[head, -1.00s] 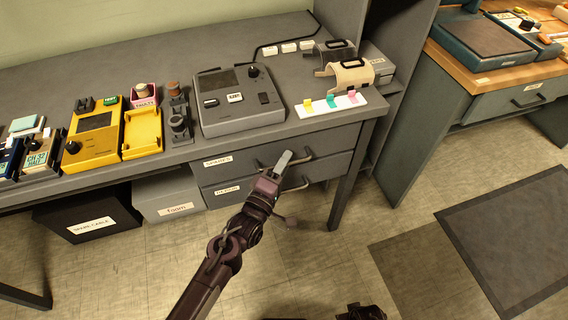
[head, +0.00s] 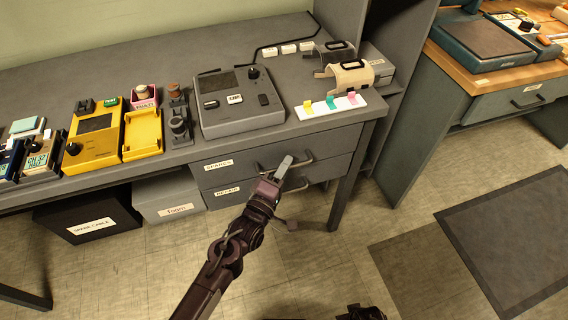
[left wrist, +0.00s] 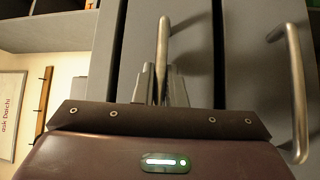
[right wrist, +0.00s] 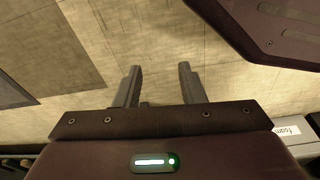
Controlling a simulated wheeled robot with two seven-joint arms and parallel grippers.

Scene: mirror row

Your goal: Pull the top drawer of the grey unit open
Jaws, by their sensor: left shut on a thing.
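The grey unit (head: 345,170) is a desk with two stacked drawers at its right end. The top drawer (head: 240,158) is labelled SPARES and the lower drawer (head: 243,189) REPAIR, each with a bar handle. My left gripper (head: 284,166) is at the top drawer's front, its fingers shut on the top handle (left wrist: 163,45); the fingers partly hide the handle. In the left wrist view, the lower handle (left wrist: 298,95) is apart to the right. The top drawer looks shut or nearly so. My right gripper (right wrist: 158,88) is open and empty above the floor.
A grey device (head: 240,105), yellow units (head: 95,138) and a white strip with coloured tabs (head: 330,106) stand on the desk. Bins (head: 168,198) labelled foam and spare cable sit below. The floor (head: 300,240) before the drawers is clear.

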